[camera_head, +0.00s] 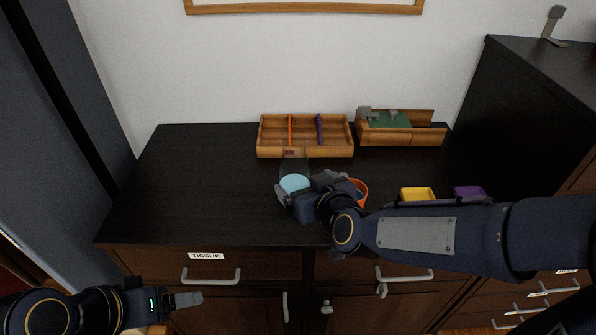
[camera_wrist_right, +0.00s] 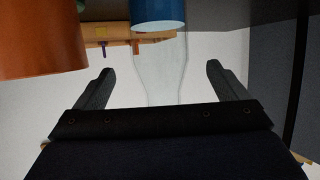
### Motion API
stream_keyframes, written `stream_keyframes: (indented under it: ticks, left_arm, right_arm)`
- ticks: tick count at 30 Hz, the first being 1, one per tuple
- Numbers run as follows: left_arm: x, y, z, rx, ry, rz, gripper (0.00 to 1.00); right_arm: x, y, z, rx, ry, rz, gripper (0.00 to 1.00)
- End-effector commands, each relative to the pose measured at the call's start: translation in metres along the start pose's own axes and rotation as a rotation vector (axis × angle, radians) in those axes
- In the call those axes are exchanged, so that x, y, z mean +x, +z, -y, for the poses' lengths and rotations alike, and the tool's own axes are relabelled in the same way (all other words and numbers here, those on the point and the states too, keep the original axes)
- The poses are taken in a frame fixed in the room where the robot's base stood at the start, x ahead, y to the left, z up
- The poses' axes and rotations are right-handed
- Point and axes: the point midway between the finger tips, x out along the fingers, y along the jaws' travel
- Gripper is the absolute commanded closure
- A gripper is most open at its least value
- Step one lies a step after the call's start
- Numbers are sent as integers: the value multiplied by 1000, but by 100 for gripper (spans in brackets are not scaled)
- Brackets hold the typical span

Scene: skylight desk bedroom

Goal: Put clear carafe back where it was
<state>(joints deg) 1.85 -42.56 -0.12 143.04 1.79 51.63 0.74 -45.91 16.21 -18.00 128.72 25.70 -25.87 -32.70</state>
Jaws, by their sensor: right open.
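The clear carafe (camera_head: 295,165), with pale blue contents low in it, stands on the dark desk in front of the wooden tray. My right gripper (camera_head: 297,192) is at the carafe, with its fingers partly hiding the lower part. In the right wrist view the carafe (camera_wrist_right: 160,65) appears upside down between the two spread fingers of the right gripper (camera_wrist_right: 159,72), with a gap on each side. My left gripper (camera_head: 188,299) is low at the left, in front of the drawers and away from the carafe; its finger gap is unclear.
An orange cup (camera_head: 361,188) stands close to the right gripper, partly hidden. A divided wooden tray (camera_head: 305,151) and a wooden box (camera_head: 400,138) stand at the back. Yellow (camera_head: 417,194) and purple (camera_head: 468,192) containers are behind my right arm. The desk's left side is clear.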

Motion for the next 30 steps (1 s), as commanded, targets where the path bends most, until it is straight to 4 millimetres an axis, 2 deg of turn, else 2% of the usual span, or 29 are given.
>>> stream_keyframes:
  ticks: [1, 6, 10, 16, 20, 23, 25, 30]
  left_arm:
    - [-6, -3, -3, 0, 0, 0, 26]
    - [-14, -7, -6, 0, 0, 0, 26]
    - [-16, -8, -7, 0, 0, 0, 26]
    - [-15, -8, -7, 0, 0, 0, 26]
    - [-15, -8, -7, 0, 0, 0, 26]
    - [-15, -8, -7, 0, 0, 0, 26]
    - [-15, -8, -7, 0, 0, 0, 26]
    - [-15, -8, -7, 0, 0, 0, 26]
  right_arm:
    - [-13, -4, 0, 2, -2, -1, 7]
    - [-37, -3, 0, 1, -1, -1, 7]
    - [-45, -1, 0, 1, 0, 0, 7]
    - [-47, 1, -1, 3, -1, 2, 7]
    - [-57, 2, -11, 74, -33, 31, 7]
    - [-79, 7, -25, 181, -87, 87, 7]
    - [-102, 14, -36, 262, -121, 141, 7]
    - [-178, 52, -62, 431, -117, 328, 7]
